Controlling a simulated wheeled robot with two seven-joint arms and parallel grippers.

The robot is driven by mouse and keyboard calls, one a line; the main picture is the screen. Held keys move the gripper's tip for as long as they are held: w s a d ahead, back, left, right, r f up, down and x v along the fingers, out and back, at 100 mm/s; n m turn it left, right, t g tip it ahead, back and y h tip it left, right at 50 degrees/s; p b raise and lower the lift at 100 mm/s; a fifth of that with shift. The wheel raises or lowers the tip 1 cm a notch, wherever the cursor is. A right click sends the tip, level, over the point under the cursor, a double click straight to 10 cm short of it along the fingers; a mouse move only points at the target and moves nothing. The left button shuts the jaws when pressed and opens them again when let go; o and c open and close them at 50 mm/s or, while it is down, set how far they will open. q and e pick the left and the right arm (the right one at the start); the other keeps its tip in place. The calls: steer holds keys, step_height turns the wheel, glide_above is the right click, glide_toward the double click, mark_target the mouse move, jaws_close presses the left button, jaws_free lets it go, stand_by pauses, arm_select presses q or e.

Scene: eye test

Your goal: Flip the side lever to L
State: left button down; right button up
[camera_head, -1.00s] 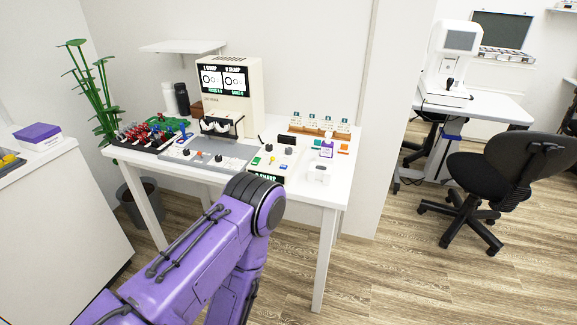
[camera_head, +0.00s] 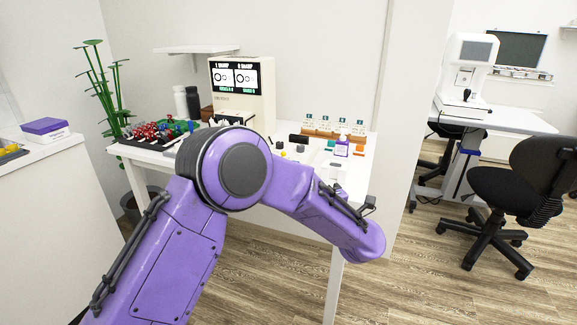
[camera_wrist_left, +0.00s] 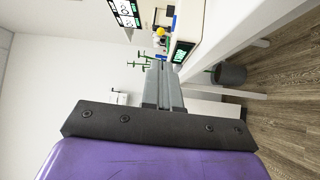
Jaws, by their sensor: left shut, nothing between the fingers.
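The cream tester (camera_head: 241,112) with two lit screens stands at the back of the white table (camera_head: 357,165); its screens also show sideways in the left wrist view. I cannot make out the side lever; my left arm hides most of the controls in the head view. My left gripper (camera_wrist_left: 164,68) is shut and empty, its fingertips seen near the box; I cannot tell whether they touch it. My right gripper is not in view.
A purple-labelled bottle (camera_head: 342,147) and a wooden card rack (camera_head: 333,134) stand on the table's right. A tray of red and blue pieces (camera_head: 158,131) is at the left, with bottles (camera_head: 187,102) behind. A black chair (camera_head: 500,190) stands on the floor at right.

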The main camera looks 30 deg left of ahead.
mark_target(283, 153)
arm_select(q)
steer(key=x, duration=1.4)
steer(key=shift+p, duration=0.35)
steer(key=shift+a+r+n+g+h+p, duration=0.2)
steer(key=shift+r+n+g+h+p, duration=0.1)
steer(key=shift+r+n+h+p, duration=0.25)
steer(key=shift+s+a+r+n+g+h+p, duration=0.1)
steer(key=shift+a+r+n+g+h+p, duration=0.2)
steer(key=shift+n+h+p, duration=0.4)
steer(key=shift+s+a+r+n+h+p, duration=0.15)
steer(key=shift+a+r+n+h+p, duration=0.1)
steer(key=shift+a+n+h+p, duration=0.4)
steer(key=shift+d+f+h, duration=0.1)
steer(key=shift+d+h, duration=0.05)
steer(key=shift+h, duration=0.25)
